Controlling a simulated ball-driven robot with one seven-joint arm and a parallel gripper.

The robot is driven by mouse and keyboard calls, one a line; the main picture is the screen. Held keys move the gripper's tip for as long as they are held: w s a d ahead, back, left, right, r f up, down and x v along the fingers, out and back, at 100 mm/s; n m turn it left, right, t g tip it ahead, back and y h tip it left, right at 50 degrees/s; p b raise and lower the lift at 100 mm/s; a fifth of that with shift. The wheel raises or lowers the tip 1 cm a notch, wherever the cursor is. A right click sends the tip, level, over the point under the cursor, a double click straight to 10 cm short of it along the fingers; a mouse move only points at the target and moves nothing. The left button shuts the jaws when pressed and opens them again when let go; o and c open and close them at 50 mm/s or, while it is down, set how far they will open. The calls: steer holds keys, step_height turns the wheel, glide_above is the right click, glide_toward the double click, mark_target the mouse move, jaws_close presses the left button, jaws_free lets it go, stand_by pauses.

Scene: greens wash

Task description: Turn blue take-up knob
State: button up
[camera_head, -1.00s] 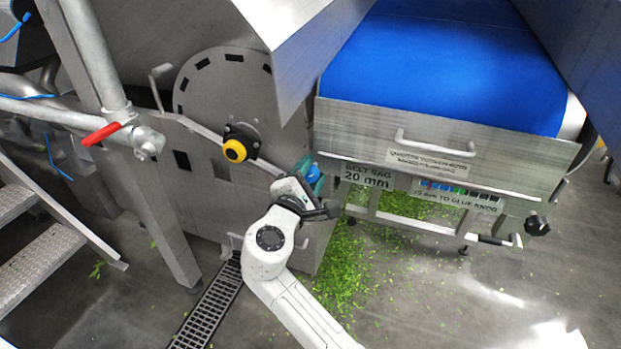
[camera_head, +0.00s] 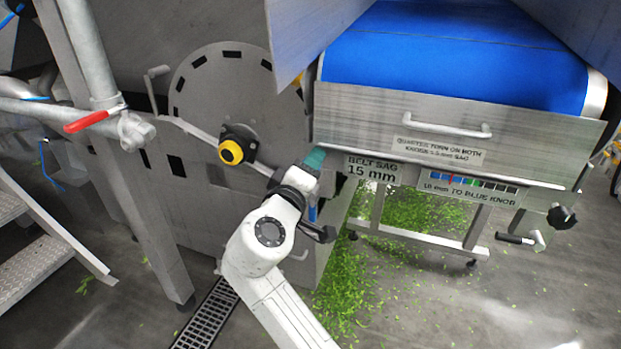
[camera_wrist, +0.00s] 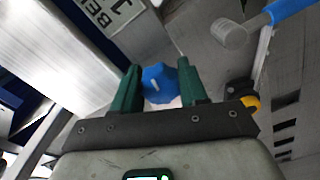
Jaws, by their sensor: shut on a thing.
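The blue take-up knob (camera_wrist: 158,84) shows in the wrist view between the two green fingers of my gripper (camera_wrist: 160,88). My gripper is shut on it, one finger on each side. In the head view my gripper (camera_head: 313,160) is at the side of the conveyor, left of the belt sag sign; the knob is hidden there behind the fingers and wrist. The belt sag sign (camera_head: 371,170) reads 15 mm. Below right, a display strip with coloured marks (camera_head: 468,184) has a line of text ending in "to blue knob".
The blue belt (camera_head: 450,65) runs above a metal drawer front with a handle (camera_head: 440,124). Another crank handle and black knob (camera_head: 562,216) are at the right. Green cuttings (camera_head: 345,275) cover the floor.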

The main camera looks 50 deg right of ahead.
steer(key=m+b, duration=0.3)
steer(key=shift+f+m, duration=0.3)
steer(key=shift+f, duration=0.05)
steer(key=shift+m+b, duration=1.3)
steer(key=shift+m, duration=0.1)
steer(key=shift+r, duration=0.1)
steer(key=o, duration=1.1)
steer(key=shift+r, duration=0.15)
steer(key=shift+c, duration=0.2)
steer(key=p+v, duration=0.2)
steer(key=v, duration=0.8)
steer(key=shift+a, duration=0.4)
steer(key=shift+s, duration=0.15)
